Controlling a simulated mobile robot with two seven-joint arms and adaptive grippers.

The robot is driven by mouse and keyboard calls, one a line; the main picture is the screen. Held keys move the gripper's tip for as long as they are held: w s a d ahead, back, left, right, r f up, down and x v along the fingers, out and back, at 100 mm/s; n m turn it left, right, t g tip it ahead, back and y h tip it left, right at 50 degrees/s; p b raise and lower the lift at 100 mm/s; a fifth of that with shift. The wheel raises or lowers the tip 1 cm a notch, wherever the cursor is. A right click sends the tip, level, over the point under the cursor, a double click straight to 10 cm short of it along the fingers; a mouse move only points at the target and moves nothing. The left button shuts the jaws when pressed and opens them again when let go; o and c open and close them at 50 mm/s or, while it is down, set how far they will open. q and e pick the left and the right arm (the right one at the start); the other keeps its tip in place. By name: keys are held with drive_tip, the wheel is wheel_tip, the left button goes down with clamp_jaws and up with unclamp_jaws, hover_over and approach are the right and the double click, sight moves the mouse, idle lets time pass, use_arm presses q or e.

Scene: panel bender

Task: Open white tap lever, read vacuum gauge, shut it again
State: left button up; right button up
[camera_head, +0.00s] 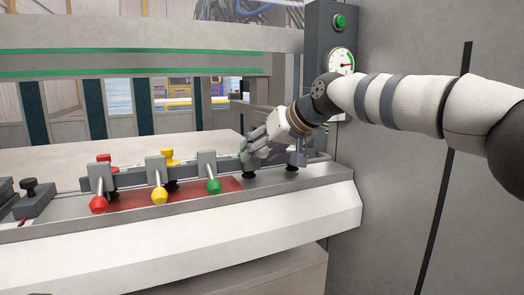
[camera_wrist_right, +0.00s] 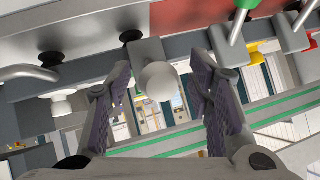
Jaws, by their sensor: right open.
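The white tap lever shows in the right wrist view as a round white knob (camera_wrist_right: 160,80) below a grey block. My right gripper (camera_wrist_right: 165,70) is open, with one finger on each side of the knob. Contact cannot be told. In the head view my right gripper (camera_head: 256,150) reaches in from the right over the rail, right of the green-tipped lever, and hides the white knob. The round vacuum gauge (camera_head: 342,61) sits on the dark grey post above my wrist. Its white dial is partly behind my arm and too small to read. My left gripper is out of view.
Levers with red (camera_head: 98,204), yellow (camera_head: 159,195) and green (camera_head: 214,187) knobs stand left of my gripper on the same rail. A green button (camera_head: 340,21) sits above the gauge. A large grey panel (camera_head: 400,210) bounds the right side.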

drive_tip(key=v, duration=1.2)
idle(1.2)
